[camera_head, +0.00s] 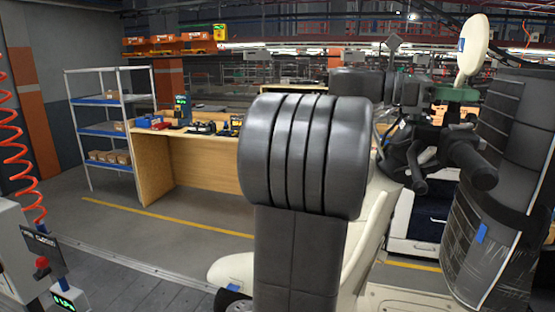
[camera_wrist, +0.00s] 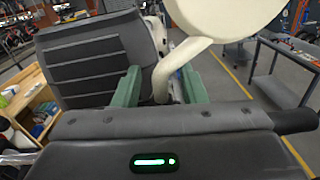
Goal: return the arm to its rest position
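My gripper (camera_wrist: 160,88) shows in the wrist view as two green fingers, one on each side of a curved cream stem. The fingers look spread, with gaps between them and the stem. The stem runs up to a large cream disc (camera_wrist: 225,12), which looks like a mirror. In the head view the green fingers (camera_head: 455,95) are at the upper right, just below the round cream disc (camera_head: 473,48). I cannot tell from there whether they touch it. No object is seen clamped in the fingers.
A dark ribbed seat (camera_head: 300,150) on a cream vehicle body fills the middle. A wooden workbench (camera_head: 205,180) with tools and a metal shelf (camera_head: 100,128) stand behind at left. In the wrist view a grey cart (camera_wrist: 285,65) stands at right, with open floor beside it.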

